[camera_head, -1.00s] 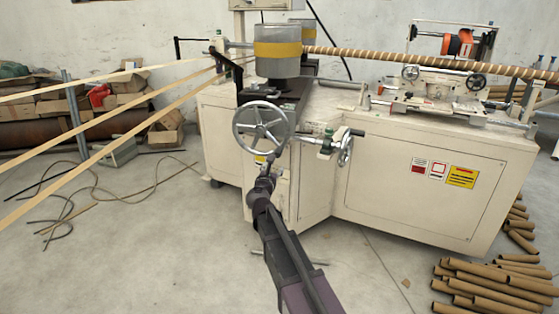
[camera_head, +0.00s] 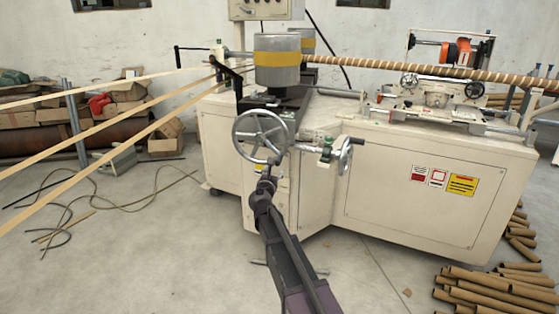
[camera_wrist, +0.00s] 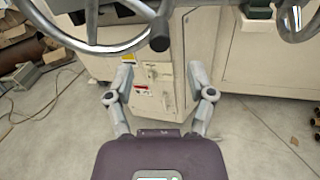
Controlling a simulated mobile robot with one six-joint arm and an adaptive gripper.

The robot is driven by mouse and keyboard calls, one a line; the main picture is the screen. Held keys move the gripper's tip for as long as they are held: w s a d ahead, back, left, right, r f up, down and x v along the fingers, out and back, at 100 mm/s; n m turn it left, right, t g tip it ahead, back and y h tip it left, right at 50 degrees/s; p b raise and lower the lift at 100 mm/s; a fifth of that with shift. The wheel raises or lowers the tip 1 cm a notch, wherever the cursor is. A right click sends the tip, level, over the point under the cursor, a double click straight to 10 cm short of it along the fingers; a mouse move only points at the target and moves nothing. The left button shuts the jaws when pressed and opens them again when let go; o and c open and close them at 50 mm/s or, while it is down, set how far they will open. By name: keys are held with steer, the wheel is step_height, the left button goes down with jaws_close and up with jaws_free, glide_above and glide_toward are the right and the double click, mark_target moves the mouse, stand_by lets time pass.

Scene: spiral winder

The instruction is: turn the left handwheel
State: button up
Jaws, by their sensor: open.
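The left handwheel (camera_head: 235,133) is a large silver spoked wheel on the front of the cream winder. In the wrist view its lower rim (camera_wrist: 60,38) crosses the top left. A dark handle knob (camera_wrist: 160,36) sticks out from it at top centre. My gripper (camera_head: 271,165) is just below and in front of the wheel's lower right rim in the head view. In the wrist view my gripper (camera_wrist: 161,66) is open, its two fingers spread with nothing between them. The knob appears just beyond the gap between the fingertips; I see no contact.
A smaller handwheel (camera_head: 345,156) with a dark handle is right of the large wheel, also at the wrist view's top right (camera_wrist: 294,18). The cream cabinet (camera_head: 415,185) stands behind. Paper strips (camera_head: 110,124) run in from the left. Cardboard tubes (camera_head: 490,284) lie at lower right.

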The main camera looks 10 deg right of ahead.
mark_target(279, 157)
steer(key=x, duration=1)
steer(key=shift+w, duration=0.1)
steer(key=shift+c, duration=0.2)
jaws_close()
